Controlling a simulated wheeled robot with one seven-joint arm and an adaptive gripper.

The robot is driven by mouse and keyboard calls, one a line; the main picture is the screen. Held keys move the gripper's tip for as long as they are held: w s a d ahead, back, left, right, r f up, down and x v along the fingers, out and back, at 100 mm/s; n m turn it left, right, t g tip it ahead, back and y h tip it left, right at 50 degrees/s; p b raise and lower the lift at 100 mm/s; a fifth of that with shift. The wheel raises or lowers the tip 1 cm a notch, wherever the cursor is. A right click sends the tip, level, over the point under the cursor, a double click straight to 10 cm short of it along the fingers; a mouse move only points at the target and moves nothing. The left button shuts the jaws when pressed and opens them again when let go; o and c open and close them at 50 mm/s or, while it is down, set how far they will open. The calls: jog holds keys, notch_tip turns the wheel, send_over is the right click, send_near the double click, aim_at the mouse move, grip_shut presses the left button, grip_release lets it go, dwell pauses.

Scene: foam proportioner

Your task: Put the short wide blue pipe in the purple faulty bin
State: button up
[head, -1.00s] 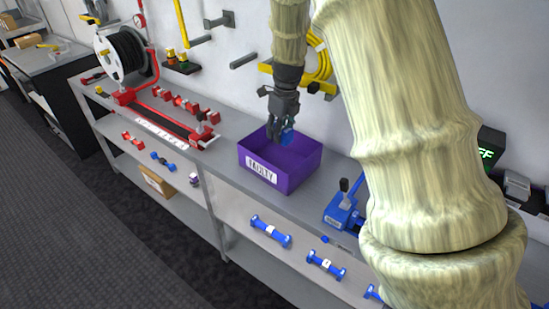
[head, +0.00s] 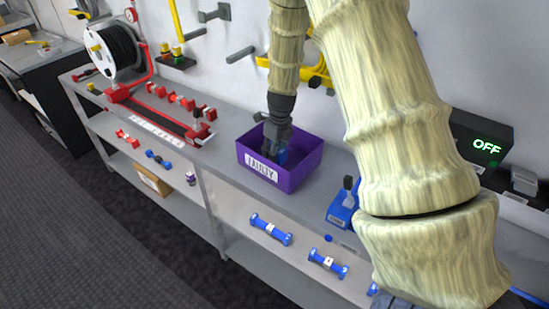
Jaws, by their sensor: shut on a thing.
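The purple faulty bin (head: 283,186) stands on the upper shelf of the grey bench, with a white "FAULTY" label on its front. My gripper (head: 275,156) points down inside the bin, its fingertips below the rim. It is shut on a blue piece (head: 282,157), the short wide blue pipe, which shows only in part beside the fingers. The bin's front wall and my fingers hide the rest. I cannot tell whether the pipe touches the bin's floor.
Blue pipes (head: 270,229) lie on the lower shelf. A blue device (head: 343,205) with a black handle stands right of the bin. A red rack (head: 165,120) and hose reel (head: 121,52) stand to the left. My pale arm covers the right side.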

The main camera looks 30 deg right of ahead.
jog(key=shift+f+p, duration=0.55)
jog(key=shift+f, duration=1.5)
jog(key=o, duration=1.1)
jog(key=shift+f, duration=0.15)
jog(key=r, duration=0.4)
jog(key=s+r+b, duration=0.1)
jog(key=r, duration=0.3)
jog(key=r+b, duration=0.1)
jog(key=r, duration=0.3)
jog(key=shift+s+d+r, duration=0.15)
